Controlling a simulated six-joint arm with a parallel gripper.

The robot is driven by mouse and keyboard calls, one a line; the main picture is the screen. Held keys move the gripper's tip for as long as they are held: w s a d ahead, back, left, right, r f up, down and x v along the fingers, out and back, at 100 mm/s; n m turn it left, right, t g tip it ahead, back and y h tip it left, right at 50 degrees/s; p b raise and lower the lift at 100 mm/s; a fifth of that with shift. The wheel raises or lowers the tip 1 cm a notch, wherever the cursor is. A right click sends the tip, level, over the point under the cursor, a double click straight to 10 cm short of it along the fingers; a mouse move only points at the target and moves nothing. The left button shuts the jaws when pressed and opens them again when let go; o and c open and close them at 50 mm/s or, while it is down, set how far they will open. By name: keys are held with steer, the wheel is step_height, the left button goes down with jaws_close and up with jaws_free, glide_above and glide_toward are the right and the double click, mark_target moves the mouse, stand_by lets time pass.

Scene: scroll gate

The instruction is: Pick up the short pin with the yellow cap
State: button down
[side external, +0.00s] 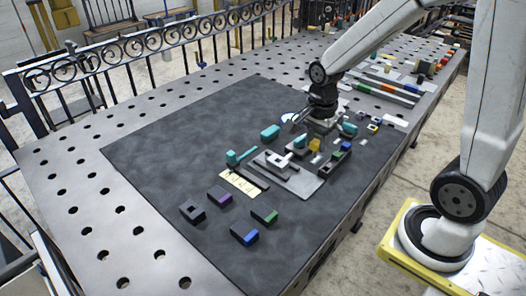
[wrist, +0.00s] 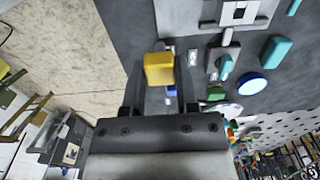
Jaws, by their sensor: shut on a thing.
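The yellow cap of the short pin (wrist: 159,69) sits between the two fingers of my gripper (wrist: 160,88) in the wrist view. My gripper is shut on it. In the side view the yellow cap (side external: 314,145) shows just below my gripper (side external: 318,132), over the area by the grey plate. The pin's shaft is hidden in both views. I cannot tell how far the pin is from the surface beneath it.
A grey plate (side external: 305,186) with a white piece lies left of a dark holder (side external: 336,165) with coloured blocks. Teal pieces (side external: 270,131) lie nearby. Purple (side external: 219,196), blue (side external: 244,234) and green (side external: 265,215) blocks lie in front. The mat's left side is clear.

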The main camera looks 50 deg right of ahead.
steer(key=shift+s+r, duration=0.2)
steer(key=shift+s, duration=0.3)
stand_by(0.4)
steer(key=shift+w+d+f, duration=0.2)
steer(key=shift+d+f, duration=0.15)
steer(key=shift+d, duration=0.2)
glide_toward(327, 162)
steer(key=s+a, duration=0.1)
steer(key=a, duration=0.2)
steer(key=shift+s+d+r, duration=0.15)
steer(key=shift+r, duration=0.05)
steer(key=shift+f, duration=0.15)
steer(key=shift+f, duration=1.9)
steer(key=shift+f, duration=1.9)
stand_by(1.0)
